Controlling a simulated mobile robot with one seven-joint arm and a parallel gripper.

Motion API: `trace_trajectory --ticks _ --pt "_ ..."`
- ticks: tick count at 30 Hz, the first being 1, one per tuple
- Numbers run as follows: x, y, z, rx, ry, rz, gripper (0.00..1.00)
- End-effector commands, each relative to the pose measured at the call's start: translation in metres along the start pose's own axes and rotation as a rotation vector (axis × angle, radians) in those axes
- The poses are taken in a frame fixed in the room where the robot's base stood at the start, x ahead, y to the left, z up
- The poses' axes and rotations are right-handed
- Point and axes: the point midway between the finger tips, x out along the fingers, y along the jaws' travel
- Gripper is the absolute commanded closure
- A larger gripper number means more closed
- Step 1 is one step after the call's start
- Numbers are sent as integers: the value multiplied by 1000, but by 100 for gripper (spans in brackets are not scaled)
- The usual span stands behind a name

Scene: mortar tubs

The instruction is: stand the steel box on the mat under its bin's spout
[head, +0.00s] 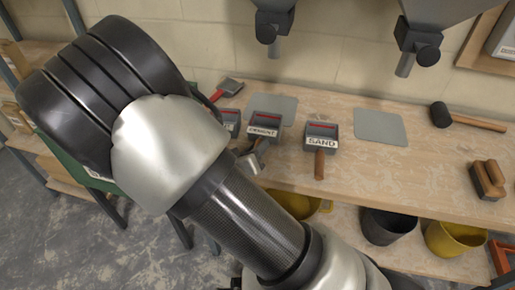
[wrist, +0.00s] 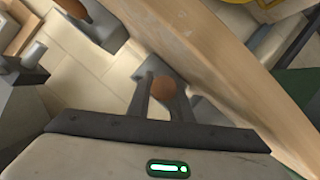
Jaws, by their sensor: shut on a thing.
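Small grey steel-looking boxes with front labels and wooden handles stand on the bench. The one marked CEMENT (head: 264,131) is at the front edge of the left grey mat (head: 285,104). My gripper (head: 255,157) is at its front and shut on its handle; the handle's round brown end (wrist: 163,87) shows between the fingers (wrist: 161,98) in the wrist view. The box marked SAND (head: 321,137) stands to its right, handle toward me. A third box (head: 231,120) is partly hidden by my arm. The right grey mat (head: 380,126) is bare. Bin spouts (head: 272,45) and (head: 405,64) hang above.
A black mallet (head: 441,115) and a wooden-handled brush (head: 488,179) lie at the right of the bench (head: 420,180). A red-handled tool (head: 228,88) lies at the back left. Dark and yellow buckets (head: 388,226) stand below. Bench between the SAND box and the brush is free.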

Motion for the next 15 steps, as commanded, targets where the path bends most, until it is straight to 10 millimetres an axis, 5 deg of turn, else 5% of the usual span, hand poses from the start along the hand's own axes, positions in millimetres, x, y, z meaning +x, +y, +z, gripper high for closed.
trace_trajectory --ticks 4,5,8,15 --pt "1 -2 2 0 1 1 100" --pt "1 -2 3 0 0 0 79" --pt "1 -2 2 0 0 0 62" --pt "1 -2 2 0 0 0 62"
